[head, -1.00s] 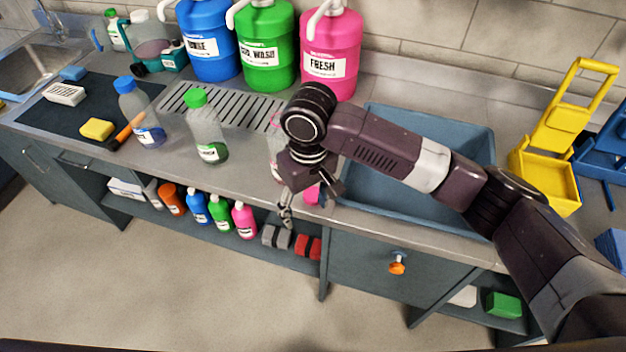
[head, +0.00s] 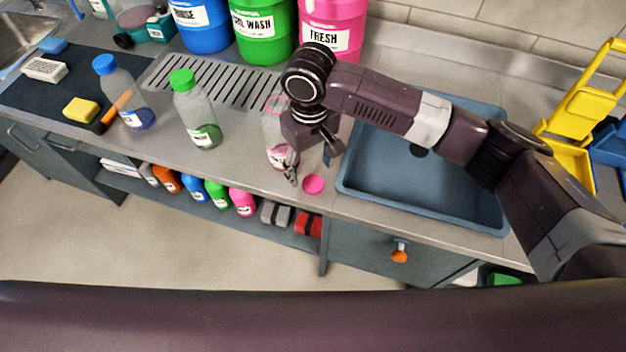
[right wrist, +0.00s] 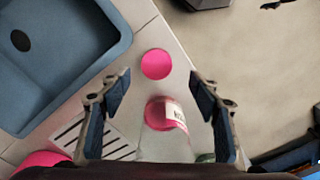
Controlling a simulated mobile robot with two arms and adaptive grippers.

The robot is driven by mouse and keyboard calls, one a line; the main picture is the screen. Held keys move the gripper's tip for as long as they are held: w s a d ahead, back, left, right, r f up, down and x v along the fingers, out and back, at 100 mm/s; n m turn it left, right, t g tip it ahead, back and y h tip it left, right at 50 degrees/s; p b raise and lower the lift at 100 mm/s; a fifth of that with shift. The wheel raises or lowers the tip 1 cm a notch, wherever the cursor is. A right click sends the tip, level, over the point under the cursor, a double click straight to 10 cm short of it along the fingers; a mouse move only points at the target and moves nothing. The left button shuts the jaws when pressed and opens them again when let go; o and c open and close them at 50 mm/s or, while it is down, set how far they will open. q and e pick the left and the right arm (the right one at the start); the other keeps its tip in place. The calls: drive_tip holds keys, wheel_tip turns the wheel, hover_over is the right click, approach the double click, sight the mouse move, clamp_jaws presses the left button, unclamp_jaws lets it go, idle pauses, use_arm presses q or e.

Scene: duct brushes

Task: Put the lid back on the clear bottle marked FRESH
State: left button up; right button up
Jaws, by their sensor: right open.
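The pink lid (head: 313,184) lies flat on the steel counter near its front edge, left of the blue basin. It also shows in the right wrist view (right wrist: 156,64). The clear bottle (head: 272,128) with pink liquid stands upright just behind and left of the lid, partly hidden by my right gripper; its label is not readable. In the right wrist view the bottle (right wrist: 164,122) shows between and below the fingers. My right gripper (head: 310,165) is open and empty, above the counter by the lid and bottle, touching neither as far as I can see. My left gripper is out of view.
A green-capped bottle (head: 196,115) and a blue-capped bottle (head: 124,97) stand to the left. The blue basin (head: 440,190) is on the right. Behind are large drums, including the pink FRESH one (head: 338,15), and a slotted drain (head: 218,80).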

sight(314, 184)
drive_tip(key=shift+f, duration=0.15)
drive_tip(key=shift+d+f, duration=0.1)
drive_tip(key=shift+d+f+p, duration=0.1)
drive_tip(key=shift+f+p, duration=0.25)
drive_tip(key=f, duration=0.2)
drive_tip(key=f+p, duration=0.1)
drive_tip(key=shift+s+d+f, duration=0.15)
drive_tip(key=shift+d+f, duration=0.1)
drive_tip(key=shift+f, duration=0.45)
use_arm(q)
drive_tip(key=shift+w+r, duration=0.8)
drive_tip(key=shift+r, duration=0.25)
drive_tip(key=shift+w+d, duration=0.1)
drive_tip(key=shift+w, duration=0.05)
use_arm(e)
drive_tip(key=c, duration=0.8)
